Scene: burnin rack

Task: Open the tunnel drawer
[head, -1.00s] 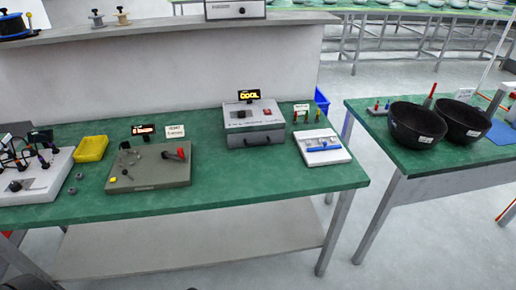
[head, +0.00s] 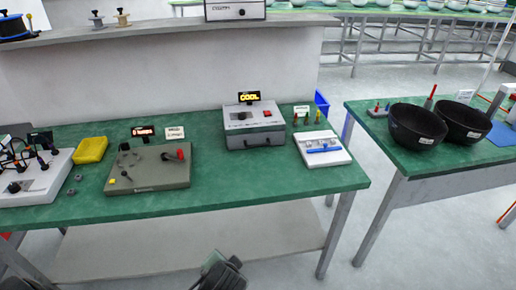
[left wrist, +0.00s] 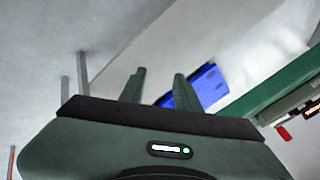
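The tunnel is a grey box (head: 245,117) on the green table, with a lit sign (head: 249,97) reading COOL above it. Its drawer front (head: 258,140) is on the near side and looks closed, with a dark handle along it. My left gripper (left wrist: 160,75) shows two green fingers apart with nothing between them in the left wrist view. A dark gripper (head: 216,260), seemingly the left one, rises at the bottom of the head view, in front of the table and well short of the drawer. My right gripper is not in view.
A grey panel with a red lever (head: 150,180) stands left of the tunnel, and a white tray with a blue item (head: 333,160) right of it. A yellow bin (head: 90,149) is farther left. A blue bin (left wrist: 203,85) shows beyond the fingers. Green tabletop before the tunnel is clear.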

